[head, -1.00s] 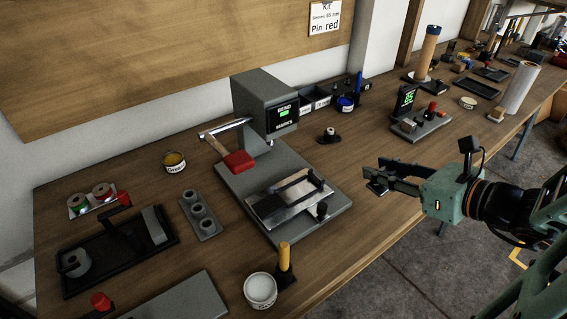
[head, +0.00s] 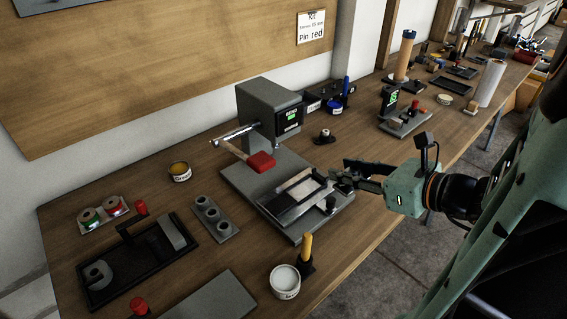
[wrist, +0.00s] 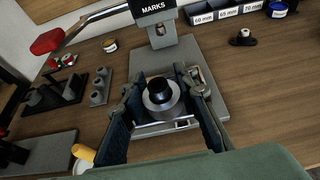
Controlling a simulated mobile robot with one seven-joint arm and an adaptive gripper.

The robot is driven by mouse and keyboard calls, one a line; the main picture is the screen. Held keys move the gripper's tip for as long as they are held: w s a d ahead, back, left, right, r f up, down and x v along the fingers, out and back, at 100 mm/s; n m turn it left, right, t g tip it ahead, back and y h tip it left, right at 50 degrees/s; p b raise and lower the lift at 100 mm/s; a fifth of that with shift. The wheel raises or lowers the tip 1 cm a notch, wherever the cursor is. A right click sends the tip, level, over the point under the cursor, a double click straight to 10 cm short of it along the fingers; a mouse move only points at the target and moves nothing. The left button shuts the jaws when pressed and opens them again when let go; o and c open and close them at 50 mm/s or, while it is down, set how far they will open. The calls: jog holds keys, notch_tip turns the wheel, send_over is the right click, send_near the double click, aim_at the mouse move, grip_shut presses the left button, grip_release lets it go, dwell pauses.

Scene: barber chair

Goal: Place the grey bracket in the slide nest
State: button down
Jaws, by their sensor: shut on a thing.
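My gripper (head: 343,176) is at the right end of the slide nest (head: 284,214), low over the press base. In the wrist view its two dark fingers (wrist: 160,95) stand on either side of a grey round piece with a dark centre, which looks like the grey bracket (wrist: 172,107). The fingers hide its sides, and in the head view it hardly shows. Part of the bright plate shows under the piece in the wrist view. I cannot tell whether the piece touches the nest.
The grey press (head: 268,108) with its red-handled lever (head: 260,162) stands behind the slide. A yellow peg (head: 307,246) and a white tub (head: 285,281) are in front. A black tray (head: 135,270) and a grey rack (head: 215,218) lie left. Labelled bins stand behind.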

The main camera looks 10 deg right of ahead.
jog(key=b, duration=0.9)
send_over(301, 186)
jog(key=s, duration=0.2)
jog(key=f, duration=0.5)
jog(key=d+f, duration=0.1)
jog(key=f, duration=0.2)
jog(key=shift+w+f, duration=0.2)
jog(key=shift+w, duration=0.05)
jog(key=shift+w+a+f+b, duration=0.3)
jog(key=shift+w+f+b, duration=0.05)
jog(key=shift+w+b, duration=0.1)
jog(key=shift+w+a+f, duration=0.1)
jog(key=shift+w+f, duration=0.05)
jog(key=shift+f, duration=0.1)
jog(key=shift+w+f+b, duration=0.2)
jog(key=shift+f+b, duration=1.4)
jog(key=shift+f, duration=0.05)
jog(key=shift+a+f, duration=0.1)
jog(key=c, duration=1.5)
grip_release()
